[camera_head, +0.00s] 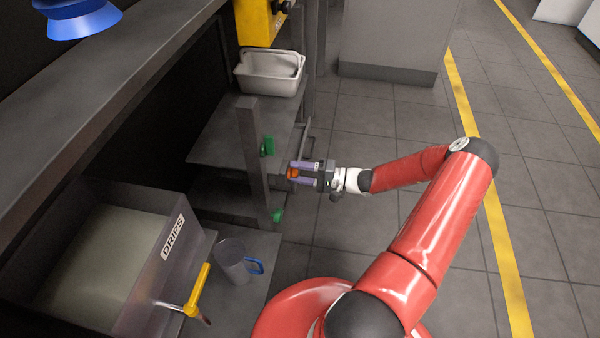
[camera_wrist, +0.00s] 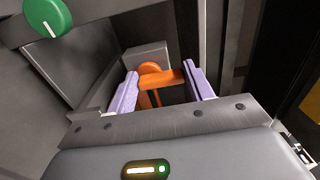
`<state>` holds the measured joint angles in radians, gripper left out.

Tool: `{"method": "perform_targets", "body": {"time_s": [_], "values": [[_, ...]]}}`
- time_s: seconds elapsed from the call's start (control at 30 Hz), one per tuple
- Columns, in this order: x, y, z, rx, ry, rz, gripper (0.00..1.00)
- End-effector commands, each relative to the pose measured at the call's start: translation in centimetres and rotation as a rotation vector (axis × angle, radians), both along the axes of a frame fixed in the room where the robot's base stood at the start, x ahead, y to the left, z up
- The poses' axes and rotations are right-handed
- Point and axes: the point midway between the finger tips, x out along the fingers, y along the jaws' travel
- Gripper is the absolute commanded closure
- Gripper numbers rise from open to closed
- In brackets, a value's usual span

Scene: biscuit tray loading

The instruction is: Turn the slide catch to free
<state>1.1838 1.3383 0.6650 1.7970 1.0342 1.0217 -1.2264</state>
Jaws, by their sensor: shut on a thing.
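The slide catch appears to be the small orange lever (camera_head: 293,172) beside the dark upright post of the lower shelf. In the wrist view the orange lever (camera_wrist: 165,79) has a round hub at its left and a bar reaching right, in front of a grey block. My gripper (camera_head: 303,173) points left at the post, its purple fingers on both sides of the orange part. In the wrist view my gripper (camera_wrist: 163,84) is shut on the lever, which spans between the fingers. The fingers hide the lever's ends, and I see no marking of its position.
Two green knobs (camera_head: 268,146) (camera_head: 277,215) sit on the post above and below; one green knob with a white line (camera_wrist: 47,16) shows close in the wrist view. A white tub (camera_head: 270,88), a DRIPS bin (camera_head: 150,262), a yellow-handled tap (camera_head: 197,290) and a jug (camera_head: 231,262) stand nearby.

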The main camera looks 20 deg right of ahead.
Motion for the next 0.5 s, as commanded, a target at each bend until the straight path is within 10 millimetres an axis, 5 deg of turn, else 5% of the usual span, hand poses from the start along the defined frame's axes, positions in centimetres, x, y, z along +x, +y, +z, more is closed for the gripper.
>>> {"method": "perform_targets", "body": {"time_s": [0.17,0.2,0.33,0.5], "values": [[-0.12,-0.02,-0.12,-0.002,0.0,0.001,0.71],[-0.11,-0.01,-0.12,-0.002,0.0,0.001,0.43],[-0.08,-0.01,-0.09,-0.002,0.001,0.001,0.26],[-0.04,-0.01,-0.06,-0.001,0.001,0.001,0.26]]}}
